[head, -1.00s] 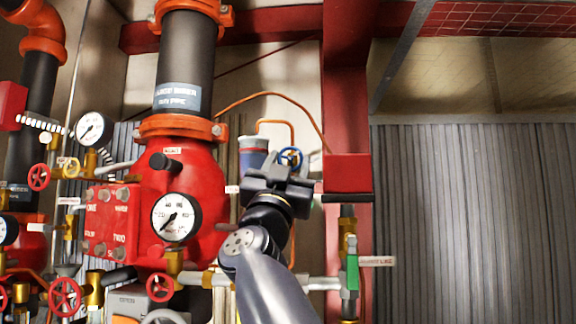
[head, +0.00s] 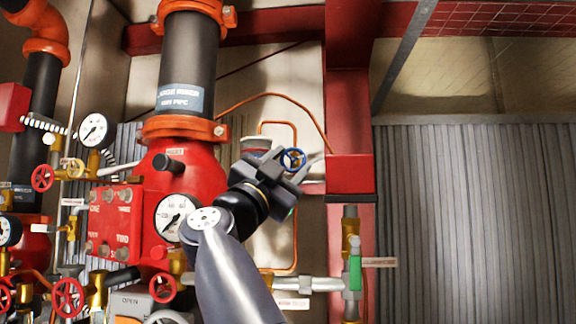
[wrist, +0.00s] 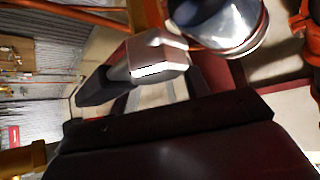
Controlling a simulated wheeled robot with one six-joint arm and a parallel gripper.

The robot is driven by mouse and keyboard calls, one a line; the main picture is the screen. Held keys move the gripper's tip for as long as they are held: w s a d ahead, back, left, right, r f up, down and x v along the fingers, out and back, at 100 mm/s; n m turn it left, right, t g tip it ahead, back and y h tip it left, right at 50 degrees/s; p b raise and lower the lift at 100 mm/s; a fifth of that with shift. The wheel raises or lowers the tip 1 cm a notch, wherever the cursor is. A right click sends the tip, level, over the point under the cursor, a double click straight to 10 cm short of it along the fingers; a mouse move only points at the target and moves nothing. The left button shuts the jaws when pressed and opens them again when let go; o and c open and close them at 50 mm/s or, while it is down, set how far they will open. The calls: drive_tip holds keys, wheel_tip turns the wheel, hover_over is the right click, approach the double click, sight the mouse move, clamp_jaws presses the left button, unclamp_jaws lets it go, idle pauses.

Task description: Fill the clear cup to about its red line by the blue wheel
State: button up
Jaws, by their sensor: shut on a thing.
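The blue wheel (head: 293,160) shows in the head view at my gripper's tips, in front of the pale wall panel left of the red column. My gripper (head: 291,168) is shut on it, with the dark fingers hiding part of its rim. A grey, round-topped vessel (head: 257,143) stands just left of the wheel, mostly hidden behind my gripper; it may be the clear cup. No red line or water level can be made out. In the wrist view a shiny bluish cylinder (wrist: 228,25) shows at the top, and I cannot tell what it is.
A large red riser body (head: 180,178) with a white gauge (head: 176,216) stands left of my arm. An orange pipe (head: 282,127) runs above the wheel. A green-handled valve (head: 355,270) sits lower right. The corrugated wall (head: 475,220) at right is clear.

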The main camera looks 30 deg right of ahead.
drive_tip(key=o, duration=1)
drive_tip(key=shift+a, duration=0.1)
drive_tip(key=b+v, duration=0.4)
drive_tip(key=v, duration=0.6)
drive_tip(key=shift+s+a+f+b, duration=0.2)
drive_tip(key=shift+b, duration=0.15)
drive_tip(key=p+x, duration=0.5)
drive_tip(key=x, duration=0.6)
drive_tip(key=shift+r, duration=0.1)
drive_tip(key=shift+n, duration=0.3)
drive_tip(key=shift+s+n+t, duration=0.1)
drive_tip(key=shift+n+t, duration=0.2)
drive_tip(key=shift+t, duration=0.4)
